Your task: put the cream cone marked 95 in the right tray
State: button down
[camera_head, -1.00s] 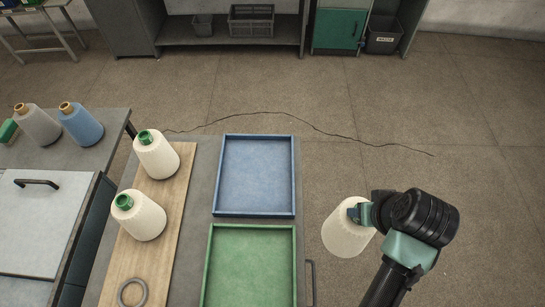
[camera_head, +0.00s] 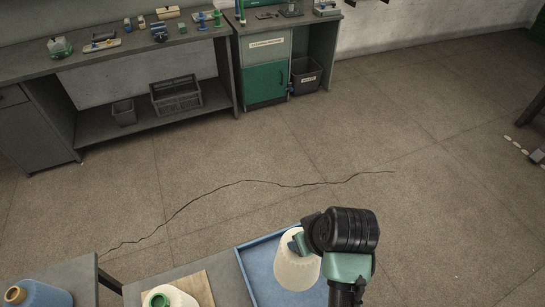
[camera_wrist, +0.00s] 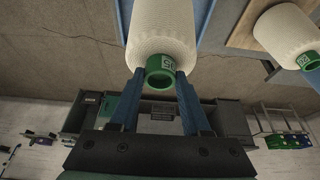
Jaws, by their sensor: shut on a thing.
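My gripper (camera_head: 300,243) is shut on a cream cone (camera_head: 297,264) with a green tip. In the wrist view the cone (camera_wrist: 160,28) hangs between the blue fingers, its tip showing a white label that looks like 95 upside down. In the head view the cone overlaps the blue tray (camera_head: 247,277), so it appears over or in front of it; its height above the tray is unclear. A second cream cone (camera_head: 168,297) stands on the wooden board, cut by the frame's bottom; it seems to show in the wrist view (camera_wrist: 285,32) too.
A blue cone (camera_head: 36,294) with a tan tip stands on the left table. Open floor lies beyond the tables. A bench (camera_head: 130,45) with tools and a green cabinet (camera_head: 265,83) stand at the back. The green tray is out of view.

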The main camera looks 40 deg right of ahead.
jog(key=shift+w+a+f, duration=0.1)
jog(key=shift+w+a, duration=0.05)
jog(key=shift+w, duration=0.1)
jog(key=shift+f+p, duration=0.85)
jog(key=shift+f, duration=4.05)
jog(key=shift+c, duration=1.8)
grip_release()
jog(key=shift+s+f, duration=0.1)
jog(key=shift+r, duration=0.25)
jog(key=b+v, duration=0.1)
jog(key=v, duration=1)
jog(key=shift+s+a+r, duration=0.1)
jog(key=shift+s+r, duration=0.2)
jog(key=shift+r, duration=0.05)
